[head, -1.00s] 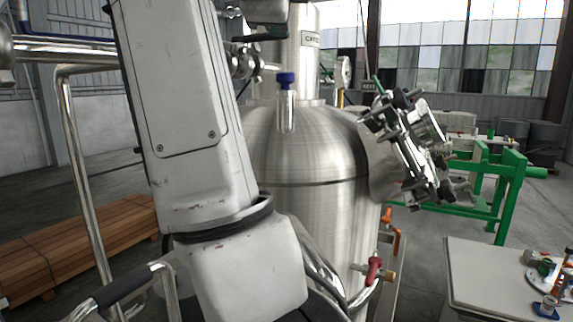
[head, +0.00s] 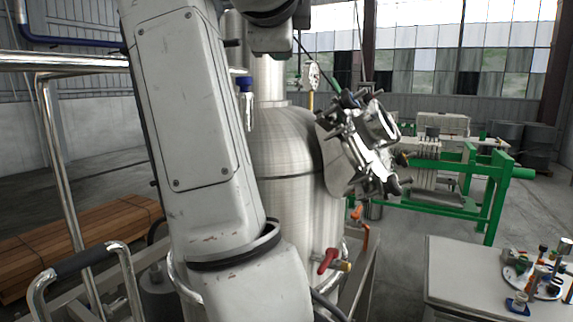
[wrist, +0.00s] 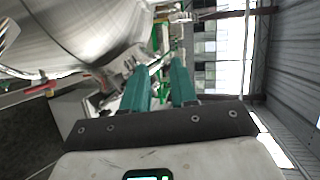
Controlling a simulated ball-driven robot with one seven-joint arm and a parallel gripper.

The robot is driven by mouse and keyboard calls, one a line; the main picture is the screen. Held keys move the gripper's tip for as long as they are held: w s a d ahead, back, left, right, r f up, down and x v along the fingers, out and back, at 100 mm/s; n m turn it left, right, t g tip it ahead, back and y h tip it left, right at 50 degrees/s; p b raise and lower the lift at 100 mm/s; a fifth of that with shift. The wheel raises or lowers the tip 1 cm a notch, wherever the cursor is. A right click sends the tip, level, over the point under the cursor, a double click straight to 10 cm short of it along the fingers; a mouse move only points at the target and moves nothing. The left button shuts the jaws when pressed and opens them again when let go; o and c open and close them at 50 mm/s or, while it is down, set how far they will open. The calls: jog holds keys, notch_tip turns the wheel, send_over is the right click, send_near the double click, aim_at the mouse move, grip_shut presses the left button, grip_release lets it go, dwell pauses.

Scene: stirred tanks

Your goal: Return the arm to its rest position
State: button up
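My gripper (wrist: 163,88) shows in the wrist view as two teal fingers set apart, with no held object visible between them. In the head view my white arm stands upright in front of the tank, and its upper end leaves the top of the frame. I cannot make out the fingers there. The steel tank (head: 290,160) stands just behind and right of my arm. In the wrist view the tank (wrist: 85,35) fills the upper left, apart from the fingers. No marker of the rest position shows.
A hatch with clamps (head: 368,145) juts from the tank's right side. A red-handled valve (head: 327,261) sits low on it. A pale table (head: 450,285) with small items is at lower right, a green-framed machine (head: 480,180) behind. Steel rails (head: 72,180) stand left, by stacked planks (head: 85,240).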

jog(key=w+d+f+n+g, duration=0.1)
jog(key=w+d+f+n, duration=0.15)
jog(key=f, duration=0.95)
jog(key=w+d+f+n+g, duration=0.1)
jog(key=d+f+n+g, duration=0.2)
jog(key=f, duration=0.8)
jog(key=s+d+f+n+g, duration=0.15)
jog(key=d+f, duration=0.25)
jog(key=f, duration=0.4)
jog(key=s+d+f+n, duration=0.2)
jog(key=s+d+f, duration=0.1)
jog(key=f, duration=0.4)
jog(key=s+d+f+n, duration=0.2)
jog(key=d+f, duration=0.2)
jog(key=f, duration=0.4)
jog(key=s+d+f+n+g+b, duration=0.1)
jog(key=s+d+f+n+g, duration=0.1)
jog(key=s+f, duration=0.8)
jog(key=s+d+f+n+g+y+b, duration=0.1)
jog(key=s+d+f+n+g, duration=0.2)
jog(key=s+d+f, duration=0.3)
jog(key=s+d+f+n+g+b, duration=0.1)
jog(key=s+d+f+g, duration=0.3)
jog(key=s+f, duration=1)
jog(key=s+n, duration=0.1)
jog(key=s, duration=0.8)
jog(key=shift+s+d, duration=0.1)
